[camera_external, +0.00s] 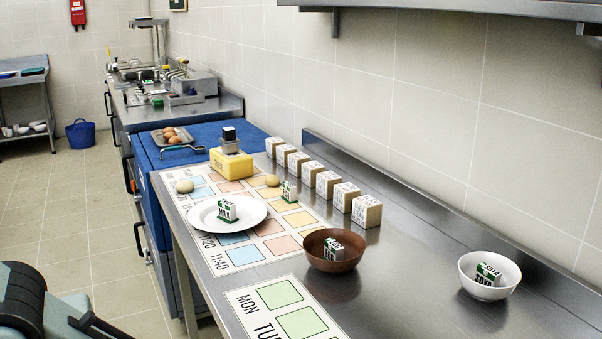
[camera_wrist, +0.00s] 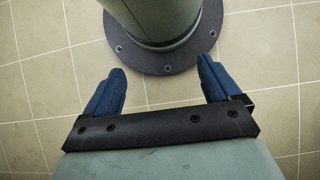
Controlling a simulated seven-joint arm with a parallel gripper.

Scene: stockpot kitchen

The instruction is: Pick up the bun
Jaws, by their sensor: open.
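Two small round tan things that look like buns lie on the printed chart on the steel counter in the external view. One bun (camera_external: 184,186) is at the chart's left edge, behind the white plate (camera_external: 205,221). The other bun (camera_external: 272,180) is right of the yellow block. I cannot tell which one is meant. My gripper (camera_wrist: 160,84) shows in the wrist view with its two blue fingers wide apart and nothing between them. It is above the tiled floor and my round base, away from the counter. No bun shows in the wrist view.
The white plate, a brown bowl (camera_external: 333,264) and a white bowl (camera_external: 488,291) each hold a small soya carton. A yellow block (camera_external: 231,163) stands near the chart's far end. Several boxes (camera_external: 345,197) line the wall side. A tray (camera_external: 173,140) holds several brown round items.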

